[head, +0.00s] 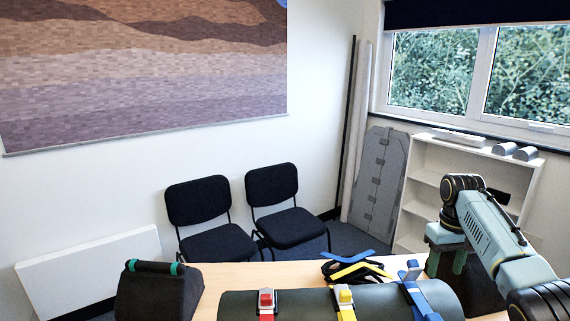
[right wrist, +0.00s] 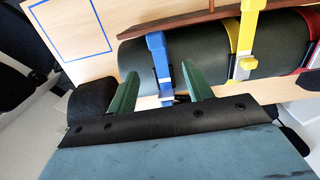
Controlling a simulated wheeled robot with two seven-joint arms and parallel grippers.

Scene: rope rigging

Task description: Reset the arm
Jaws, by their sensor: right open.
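My right gripper (head: 446,263) is open at the right end of the table in the head view, with its arm coming in from the right. In the right wrist view its two green fingers (right wrist: 160,70) stand apart and appear empty. A blue strap (right wrist: 162,72) on the dark green cylinder shows between them; I cannot tell whether they touch it. The cylinder (head: 385,300) lies across the table with a red-buckled strap (head: 266,299), a yellow-buckled strap (head: 345,296) and the blue strap (head: 417,292) over it. My left gripper is not in view.
A dark block (head: 157,293) with teal bands stands at the table's left. Blue, yellow and black pieces (head: 357,271) lie behind the cylinder. In the wrist view, a brown strip (right wrist: 170,22) and a blue outline (right wrist: 109,50) show on the table. Chairs (head: 288,227) stand behind.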

